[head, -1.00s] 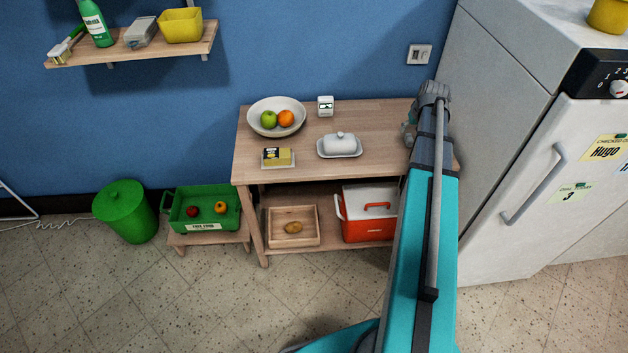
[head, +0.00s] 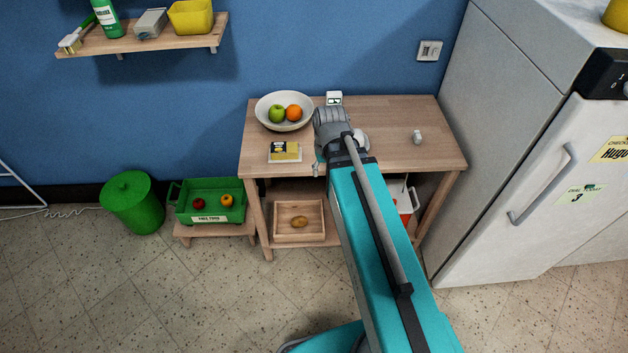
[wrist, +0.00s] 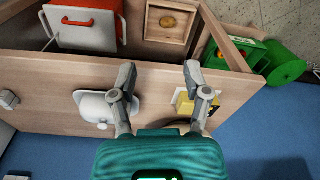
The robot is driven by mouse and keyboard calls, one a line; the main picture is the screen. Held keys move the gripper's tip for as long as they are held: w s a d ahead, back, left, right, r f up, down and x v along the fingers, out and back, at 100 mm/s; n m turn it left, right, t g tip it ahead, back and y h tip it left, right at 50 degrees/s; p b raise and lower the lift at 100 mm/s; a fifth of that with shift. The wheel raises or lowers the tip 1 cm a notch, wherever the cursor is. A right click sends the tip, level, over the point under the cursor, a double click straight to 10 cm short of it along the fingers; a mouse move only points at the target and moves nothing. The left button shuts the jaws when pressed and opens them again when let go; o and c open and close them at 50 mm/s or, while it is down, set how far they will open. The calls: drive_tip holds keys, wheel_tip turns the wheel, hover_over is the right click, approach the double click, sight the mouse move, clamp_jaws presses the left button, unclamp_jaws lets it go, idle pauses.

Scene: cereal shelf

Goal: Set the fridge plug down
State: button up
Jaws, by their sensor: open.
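The fridge plug (head: 417,137), a small pale grey block, rests on the right part of the wooden table (head: 440,157). It also shows at the left edge of the wrist view (wrist: 8,98). My gripper (wrist: 158,74) is open and empty, its two fingers spread over the table's front edge. The plug lies well apart from the fingers. In the head view my wrist hides the fingertips and part of the white butter dish (head: 361,138). The fridge (head: 520,160) stands right of the table, and a wall socket (head: 429,50) is above and behind it.
A fruit bowl (head: 265,112), a yellow butter pack (head: 285,152) and a small white timer-like box (head: 334,98) stand on the table. Below are a wooden tray (head: 299,235) and a red cooler (wrist: 84,22). The tabletop around the plug is clear.

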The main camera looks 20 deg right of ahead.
drive_tip(key=shift+g, duration=0.3)
drive_tip(key=s+a, duration=0.1)
drive_tip(key=a, duration=0.1)
drive_tip(key=s+a, duration=0.2)
idle(0.3)
